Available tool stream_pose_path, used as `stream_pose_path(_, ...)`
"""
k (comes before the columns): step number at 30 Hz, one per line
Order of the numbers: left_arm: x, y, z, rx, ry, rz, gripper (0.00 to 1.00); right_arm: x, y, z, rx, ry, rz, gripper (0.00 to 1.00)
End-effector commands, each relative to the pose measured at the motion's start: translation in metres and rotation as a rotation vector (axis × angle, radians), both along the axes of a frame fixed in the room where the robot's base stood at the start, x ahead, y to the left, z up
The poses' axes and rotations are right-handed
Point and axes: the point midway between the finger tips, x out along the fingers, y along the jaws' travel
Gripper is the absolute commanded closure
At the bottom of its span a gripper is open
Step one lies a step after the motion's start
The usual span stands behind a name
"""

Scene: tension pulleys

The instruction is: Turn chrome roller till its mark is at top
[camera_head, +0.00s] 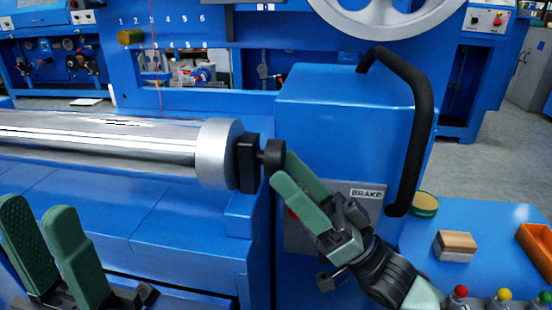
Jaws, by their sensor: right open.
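The chrome roller (90,138) lies level across the left, with a matte grey end collar (218,153). A black block (247,162) and a dark round knob (271,154) are at its right end. I cannot make out a clear mark on the roller; dark specks along its upper side may be reflections. My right gripper (280,168) is open, with its green fingertips at the knob; I cannot tell whether they touch it. My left gripper (38,212) is open and empty at the lower left, in front of the roller bed.
A blue housing (330,125) with a black bar handle (422,125) and a BRAKE plate (367,193) stands right of the roller. A blue side table at right holds a green tin (425,203), a wood-topped block (455,245) and an orange bin (538,245).

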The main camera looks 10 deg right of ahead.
Motion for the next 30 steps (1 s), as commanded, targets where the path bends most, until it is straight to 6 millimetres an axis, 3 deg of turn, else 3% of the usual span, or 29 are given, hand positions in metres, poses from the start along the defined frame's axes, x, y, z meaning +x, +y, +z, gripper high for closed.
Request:
stream_pose_path(7, 0.0, -0.001, 0.002, 0.002, -0.015, 0.001, 0.64, 0.01, 0.019, 0.021, 0.002, -0.003, 0.002, 0.31)
stream_pose_path(17, 0.0, -0.001, 0.003, 0.003, -0.018, 0.001, 0.64, 0.012, 0.022, 0.024, -0.001, 0.0, 0.0, 0.31)
stream_pose_path(24, 0.0, -0.001, 0.003, 0.002, -0.017, 0.001, 0.64, 0.012, 0.022, 0.024, -0.001, 0.0, 0.0, 0.94)
stream_pose_path(30, 0.001, -0.001, -0.002, 0.004, -0.015, 0.001, 0.64, 0.013, 0.022, 0.024, -0.027, -0.075, -0.003, 0.94)
